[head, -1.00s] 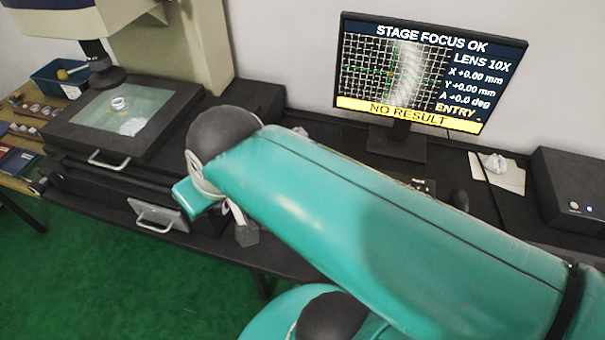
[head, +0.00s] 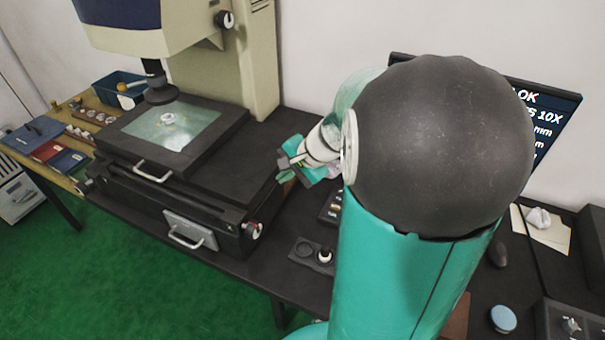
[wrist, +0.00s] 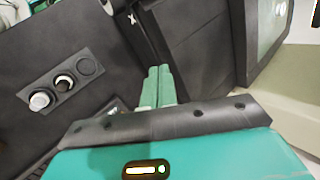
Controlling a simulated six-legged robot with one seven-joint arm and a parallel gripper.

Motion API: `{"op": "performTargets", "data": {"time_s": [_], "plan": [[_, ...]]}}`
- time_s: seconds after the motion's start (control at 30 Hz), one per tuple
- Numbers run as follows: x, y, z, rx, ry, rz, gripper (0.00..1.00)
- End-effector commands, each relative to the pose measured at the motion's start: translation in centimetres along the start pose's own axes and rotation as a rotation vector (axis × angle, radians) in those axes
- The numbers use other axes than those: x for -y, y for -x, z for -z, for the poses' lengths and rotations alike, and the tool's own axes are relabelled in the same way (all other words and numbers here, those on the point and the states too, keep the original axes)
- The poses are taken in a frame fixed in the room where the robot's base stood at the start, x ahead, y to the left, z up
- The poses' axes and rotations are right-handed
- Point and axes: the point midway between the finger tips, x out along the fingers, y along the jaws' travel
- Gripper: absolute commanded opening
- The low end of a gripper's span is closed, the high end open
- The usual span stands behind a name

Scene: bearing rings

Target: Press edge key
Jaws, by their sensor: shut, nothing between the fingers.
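A dark keypad (head: 332,207) lies on the bench right of the measuring machine, mostly hidden by my arm in the head view. I cannot make out the edge key on it. My gripper (head: 290,163) is above the bench, beside the right side of the machine's stage (head: 228,113). In the wrist view my gripper's two green fingers (wrist: 158,80) are together and empty. The monitor (head: 548,118) is largely covered by my arm; only parts of its text show.
A holder with round sockets (head: 313,254) sits near the bench's front edge; it also shows in the wrist view (wrist: 62,80). A white ring (head: 167,118) lies on the stage glass. A mouse (head: 498,254) and a blue round item (head: 503,319) are at the right.

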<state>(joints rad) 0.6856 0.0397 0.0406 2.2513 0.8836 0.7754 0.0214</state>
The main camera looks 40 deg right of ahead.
Motion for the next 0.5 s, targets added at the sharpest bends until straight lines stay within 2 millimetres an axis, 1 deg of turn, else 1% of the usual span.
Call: {"op": "performTargets", "data": {"time_s": [0.03, 0.17, 0.2, 0.3, 0.4, 0.5], "plan": [[-1.0, -0.6, 2.2, -0.007, -0.092, 0.020, 0.00], [-3.4, -1.6, 7.4, -0.035, -0.313, 0.089, 0.00], [-4.3, -1.9, 8.9, -0.044, -0.382, 0.110, 0.00], [-6.9, -2.4, 12.7, -0.071, -0.546, 0.164, 0.00], [-9.3, -2.8, 15.6, -0.096, -0.678, 0.209, 0.00], [-11.0, -3.0, 17.4, -0.113, -0.764, 0.239, 0.00]]}}
